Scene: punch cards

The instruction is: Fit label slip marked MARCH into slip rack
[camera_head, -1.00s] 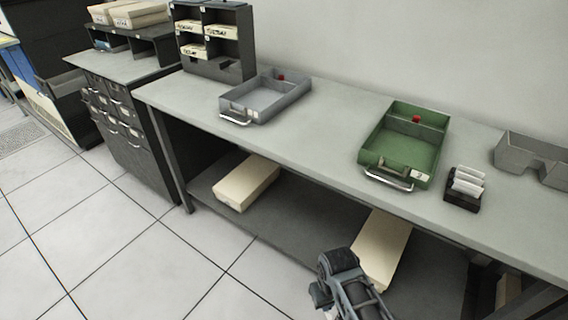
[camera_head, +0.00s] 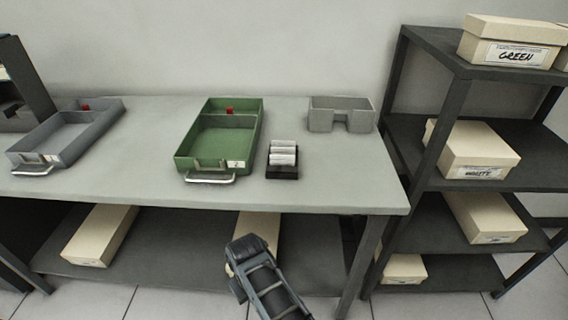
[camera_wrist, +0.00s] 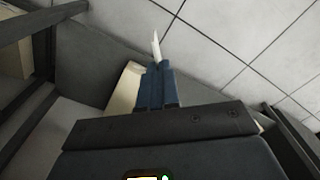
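The slip rack (camera_head: 282,174) is a small black holder on the grey table, just right of the green tray. It holds white slips (camera_head: 284,153), whose markings are too small to read. My gripper (camera_head: 236,262) is in front of the table, lower than its top and apart from the rack. In the wrist view my gripper's blue fingers (camera_wrist: 156,84) are together on a thin white slip (camera_wrist: 156,44) that sticks out past their tips. I see the slip nearly edge-on, so no MARCH marking shows. The rack does not show in the wrist view.
A green tray (camera_head: 182,165) and a grey tray (camera_head: 92,127) stand on the table (camera_head: 330,188). A grey notched holder (camera_head: 323,120) is behind the rack. Cream boxes lie on the shelf below. A dark shelving unit (camera_head: 415,165) with labelled boxes stands at the right.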

